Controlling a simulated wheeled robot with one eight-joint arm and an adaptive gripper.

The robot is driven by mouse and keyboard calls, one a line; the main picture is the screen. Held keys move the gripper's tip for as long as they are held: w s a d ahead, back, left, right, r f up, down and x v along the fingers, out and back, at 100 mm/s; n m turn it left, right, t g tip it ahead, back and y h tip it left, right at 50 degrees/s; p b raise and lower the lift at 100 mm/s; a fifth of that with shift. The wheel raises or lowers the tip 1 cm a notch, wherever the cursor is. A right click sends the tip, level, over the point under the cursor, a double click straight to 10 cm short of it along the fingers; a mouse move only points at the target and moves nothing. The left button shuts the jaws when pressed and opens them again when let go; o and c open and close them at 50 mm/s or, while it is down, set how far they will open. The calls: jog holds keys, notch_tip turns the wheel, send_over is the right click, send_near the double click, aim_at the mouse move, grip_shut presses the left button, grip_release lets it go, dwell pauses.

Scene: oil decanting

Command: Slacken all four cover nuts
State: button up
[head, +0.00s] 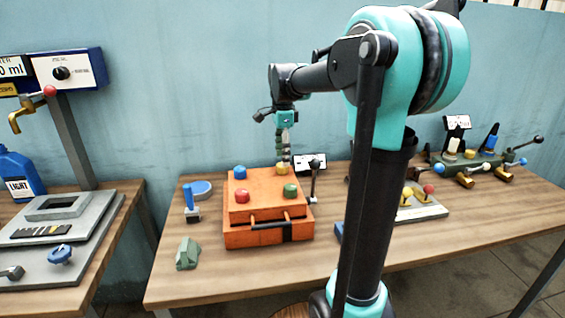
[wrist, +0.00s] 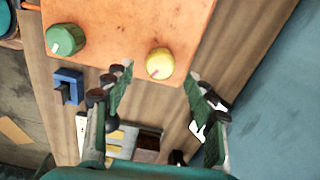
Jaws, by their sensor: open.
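An orange box (head: 265,212) with a hinged-looking cover stands on the wooden table. Its top carries a blue nut (head: 240,173), a red nut (head: 242,196), a green nut (head: 291,190) and a yellow nut (head: 282,168). My gripper (head: 284,152) points down just above the yellow nut at the back right corner. In the wrist view the yellow nut (wrist: 160,63) lies between and beyond the open fingertips (wrist: 157,80), apparently untouched. The green nut (wrist: 66,40) is to the left, outside the fingers. Both show a small pale mark on one side.
A black lever (head: 315,178) and a small sign (head: 310,163) stand close to the box's right side. A blue-handled piece (head: 190,205), a blue dish (head: 202,188) and a green block (head: 187,253) lie to the left. The front table strip is mostly clear.

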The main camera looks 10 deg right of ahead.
aim_at(282, 168)
jog(key=shift+f, duration=1.45)
jog(key=c, duration=1.2)
jog(key=shift+o, duration=0.2)
